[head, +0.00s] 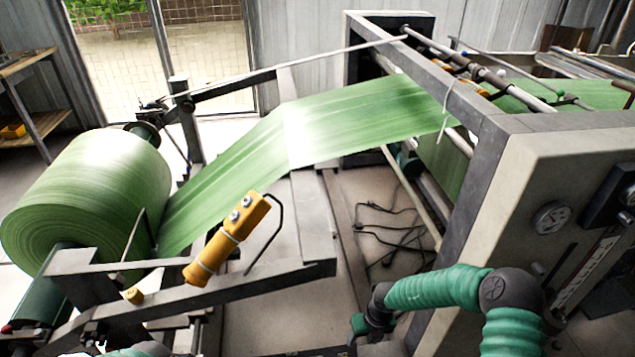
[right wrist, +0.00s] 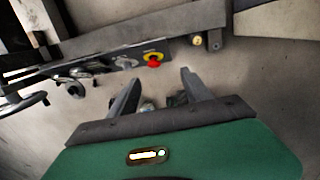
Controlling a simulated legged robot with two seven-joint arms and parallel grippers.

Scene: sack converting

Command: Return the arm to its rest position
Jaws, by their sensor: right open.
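My right arm comes in at the lower right of the head view, bent, with its right gripper (head: 357,338) low beside the machine frame. The fingers are small and partly hidden there. In the right wrist view the right gripper (right wrist: 160,77) has its two fingers spread apart with nothing held between them. The fingers point toward a dark panel bar with a red button on a yellow collar (right wrist: 153,60), seen just beyond the fingertips. Only a small piece of my left arm shows at the bottom left of the head view; its gripper cannot be made out.
A large green roll (head: 85,195) sits on the unwind stand at left. Its green web (head: 350,120) runs up into the machine frame (head: 455,190). Black cables (head: 395,235) lie on the floor.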

